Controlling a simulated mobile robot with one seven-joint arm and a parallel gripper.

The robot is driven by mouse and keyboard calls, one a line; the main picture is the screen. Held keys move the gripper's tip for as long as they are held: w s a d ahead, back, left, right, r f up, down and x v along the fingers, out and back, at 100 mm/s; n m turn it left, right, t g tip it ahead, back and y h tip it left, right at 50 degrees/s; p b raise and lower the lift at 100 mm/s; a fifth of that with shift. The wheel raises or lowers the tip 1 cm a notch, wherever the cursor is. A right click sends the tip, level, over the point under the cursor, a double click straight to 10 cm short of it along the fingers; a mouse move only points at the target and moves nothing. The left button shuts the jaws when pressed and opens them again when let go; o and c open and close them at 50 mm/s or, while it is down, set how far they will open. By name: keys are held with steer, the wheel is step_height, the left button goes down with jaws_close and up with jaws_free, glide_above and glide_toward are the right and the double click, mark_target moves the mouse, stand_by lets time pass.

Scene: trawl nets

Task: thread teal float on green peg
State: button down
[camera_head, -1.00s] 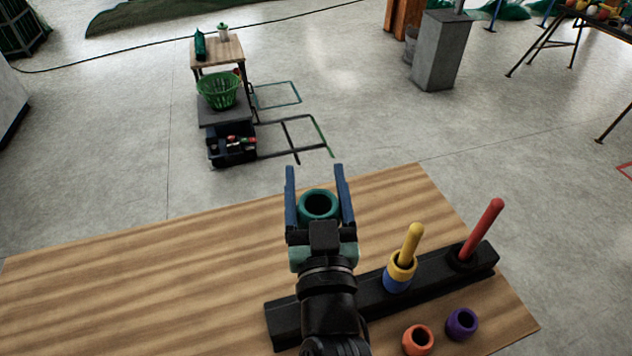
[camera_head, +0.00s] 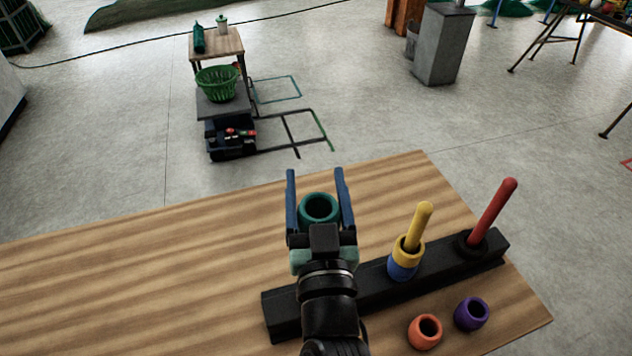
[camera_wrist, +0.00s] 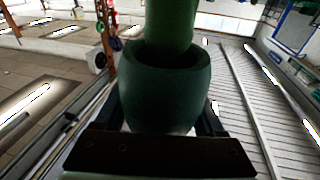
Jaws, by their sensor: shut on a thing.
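The teal float (camera_head: 319,208) is a thick ring with an open hole. My gripper (camera_head: 319,200) is shut on it, with one blue finger on each side. In the wrist view the float (camera_wrist: 166,100) fills the middle between the fingers. A green peg (camera_wrist: 170,22) shows there at the top, and its end overlaps the float's opening. I cannot tell whether it is inside the hole. In the head view the green peg is not visible; my arm covers part of the black rail (camera_head: 385,290).
The rail carries a yellow peg (camera_head: 419,222) with a yellow ring (camera_head: 408,252) above a blue ring (camera_head: 402,268), and a red peg (camera_head: 493,213). Loose orange (camera_head: 424,332) and purple (camera_head: 471,314) floats lie in front. The table's left side (camera_head: 130,285) is clear.

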steer(key=shift+f+b, duration=1.95)
steer(key=shift+f, duration=0.2)
jaws_free()
steer(key=b, duration=0.4)
glide_toward(316, 206)
steer(key=shift+s+d+f, duration=0.1)
steer(key=shift+s+f, duration=0.05)
steer(key=shift+f, duration=0.6)
steer(key=shift+s+d+f, duration=0.1)
steer(key=shift+s+f, duration=0.05)
steer(key=shift+f, duration=0.6)
